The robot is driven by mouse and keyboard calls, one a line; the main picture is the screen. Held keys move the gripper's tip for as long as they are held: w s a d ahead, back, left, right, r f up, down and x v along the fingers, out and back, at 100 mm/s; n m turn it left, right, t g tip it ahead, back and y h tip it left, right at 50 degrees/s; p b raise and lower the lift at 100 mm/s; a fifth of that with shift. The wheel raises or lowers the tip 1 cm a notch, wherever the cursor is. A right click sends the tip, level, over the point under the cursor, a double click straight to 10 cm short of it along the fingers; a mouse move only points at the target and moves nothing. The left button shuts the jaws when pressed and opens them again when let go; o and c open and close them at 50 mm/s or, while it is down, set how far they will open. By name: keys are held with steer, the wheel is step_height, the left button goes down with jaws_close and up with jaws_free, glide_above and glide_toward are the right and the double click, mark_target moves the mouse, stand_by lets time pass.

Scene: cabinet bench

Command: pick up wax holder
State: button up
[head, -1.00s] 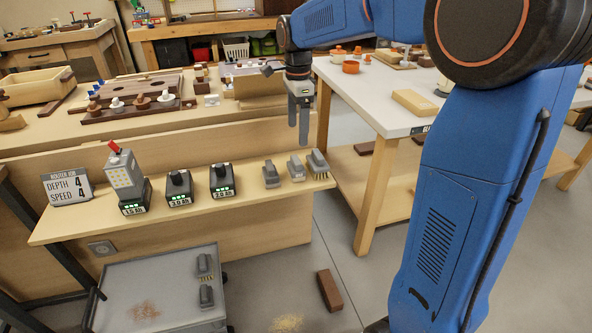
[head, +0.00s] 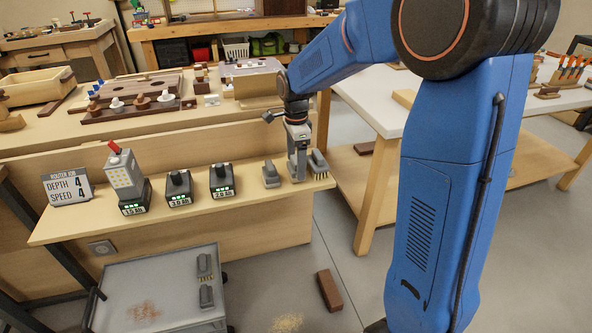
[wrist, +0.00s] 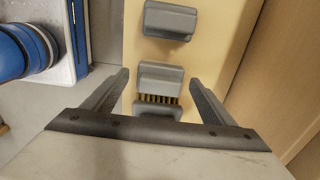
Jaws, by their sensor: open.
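Three small grey blocks with raised grips stand in a row at the right end of the wooden shelf (head: 240,202). I cannot tell for sure which is the wax holder. The left block (head: 270,174) shows no bristles, and it is at the top of the wrist view (wrist: 170,20). The middle block (wrist: 160,76) lies between my fingertips in the wrist view; my fingers mostly hide it in the head view. The right block (head: 318,163) has bristles. My gripper (head: 297,172) is open and low over the middle block, with its fingers (wrist: 160,80) on either side.
A grey cart (head: 160,285) stands below. A brown block (head: 329,290) lies on the floor.

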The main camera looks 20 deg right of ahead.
steer(key=shift+f, duration=0.6)
steer(key=c, duration=1.4)
steer(key=shift+o, duration=0.2)
steer(key=shift+r, duration=0.1)
step_height(320, 180, up, 10)
steer(key=shift+f, duration=0.1)
steer(key=o, duration=0.7)
steer(key=c, duration=0.4)
